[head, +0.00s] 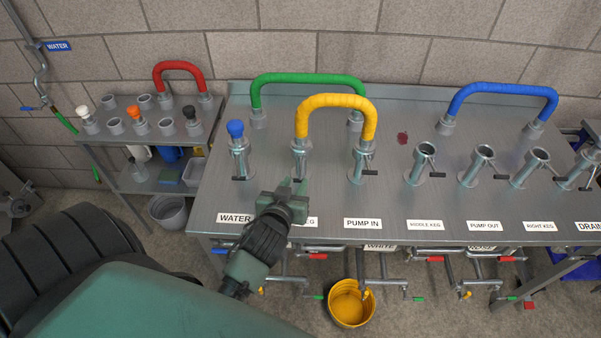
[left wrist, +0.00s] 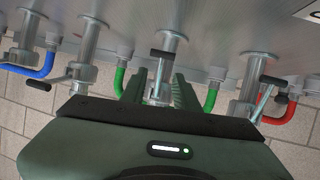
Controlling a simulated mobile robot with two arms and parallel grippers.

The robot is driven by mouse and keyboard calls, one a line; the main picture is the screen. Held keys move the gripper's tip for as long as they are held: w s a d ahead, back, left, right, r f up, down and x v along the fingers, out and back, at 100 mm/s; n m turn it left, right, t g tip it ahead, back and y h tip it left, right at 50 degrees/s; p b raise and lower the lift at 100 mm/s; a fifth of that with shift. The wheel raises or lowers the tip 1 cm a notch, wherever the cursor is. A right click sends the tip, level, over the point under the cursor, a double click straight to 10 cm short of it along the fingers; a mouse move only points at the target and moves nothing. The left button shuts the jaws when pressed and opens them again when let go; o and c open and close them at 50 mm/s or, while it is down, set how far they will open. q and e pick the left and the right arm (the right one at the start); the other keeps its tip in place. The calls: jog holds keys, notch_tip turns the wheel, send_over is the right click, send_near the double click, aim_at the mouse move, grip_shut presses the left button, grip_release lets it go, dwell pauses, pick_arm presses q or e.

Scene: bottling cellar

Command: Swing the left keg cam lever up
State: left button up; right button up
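The left keg port (head: 300,160) is a grey metal fitting with one end of the yellow hose (head: 336,100) on it. Its label is partly hidden by my left gripper. The left keg cam lever has a black grip (left wrist: 168,54), seen in the left wrist view just past my fingertips; in the head view it is small and low at the port's front. My left gripper (head: 293,187) is open in front of this port. In the left wrist view its green fingers (left wrist: 159,80) stand apart on either side of the lever, without a visible grip. My right gripper is not in view.
The water port with a blue cap (head: 236,130) stands left of it, the pump in port (head: 361,163) right. Green (head: 308,78) and blue (head: 503,90) hoses arch behind. A yellow bucket (head: 350,322) sits below the bench. A side shelf (head: 195,135) holds fittings.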

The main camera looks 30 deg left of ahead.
aim_at(300, 175)
pick_arm(q)
jog(key=x, duration=0.6)
jog(key=shift+w+a+f, duration=0.15)
jog(key=shift+w, duration=0.2)
grip_shut()
dwell(1.1)
